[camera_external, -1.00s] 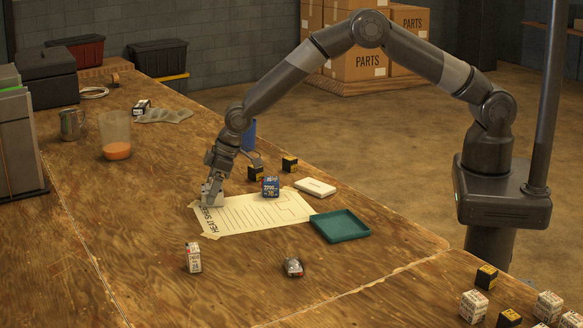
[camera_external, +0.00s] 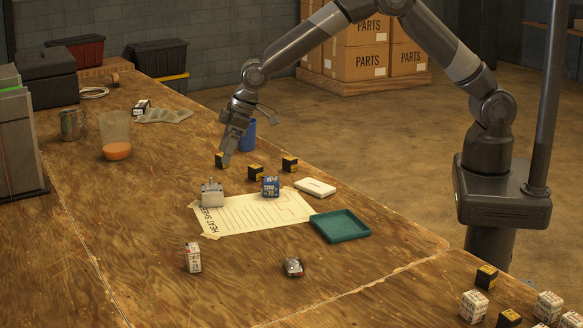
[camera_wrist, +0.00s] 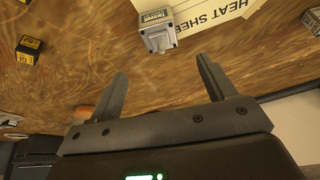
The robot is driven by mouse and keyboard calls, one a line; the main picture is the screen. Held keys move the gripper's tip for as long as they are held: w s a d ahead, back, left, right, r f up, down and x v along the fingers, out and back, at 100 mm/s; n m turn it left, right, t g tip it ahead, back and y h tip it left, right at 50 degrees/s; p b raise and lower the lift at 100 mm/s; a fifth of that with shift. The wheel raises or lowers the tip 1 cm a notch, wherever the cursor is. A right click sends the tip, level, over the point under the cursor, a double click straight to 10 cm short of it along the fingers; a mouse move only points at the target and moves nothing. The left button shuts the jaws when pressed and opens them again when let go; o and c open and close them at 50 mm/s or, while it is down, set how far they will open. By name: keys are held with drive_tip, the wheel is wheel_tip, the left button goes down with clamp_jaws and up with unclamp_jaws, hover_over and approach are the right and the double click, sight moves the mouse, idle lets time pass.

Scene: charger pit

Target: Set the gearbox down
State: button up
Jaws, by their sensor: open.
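The gearbox (camera_external: 212,193), a small grey block with a shaft on top, stands upright on the left end of the heat sheet (camera_external: 250,214), a pale paper with printed lines. It also shows in the wrist view (camera_wrist: 155,32), beside the sheet's "HEAT SHEET" lettering (camera_wrist: 212,20). My gripper (camera_external: 228,160) is above and behind the gearbox, apart from it. In the wrist view my gripper (camera_wrist: 162,82) has its two fingers wide apart with nothing between them.
A blue box (camera_external: 271,187) stands on the sheet's back edge. Several black-and-yellow boxes (camera_external: 255,172) stand behind it, one close by my gripper. A teal tray (camera_external: 340,226) lies to the right. A white-and-red box (camera_external: 193,257) and a small grey item (camera_external: 293,267) stand in front.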

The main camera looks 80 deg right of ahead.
drive_tip(key=s+d+r+m+h, duration=0.1)
drive_tip(key=s+d+r, duration=0.5)
drive_tip(key=s+r, duration=0.45)
drive_tip(key=s+d+r+m, duration=0.1)
drive_tip(key=s+d+r, duration=0.6)
drive_tip(key=s+r, duration=0.3)
drive_tip(key=s+d+r+m, duration=0.1)
drive_tip(key=s+d, duration=0.3)
drive_tip(key=s, duration=0.8)
drive_tip(key=s+d+m+t, duration=0.1)
drive_tip(key=s+d, duration=0.2)
drive_tip(key=s, duration=1)
drive_tip(key=shift+s+d+r+h, duration=0.3)
drive_tip(key=shift+d+r+h, duration=0.1)
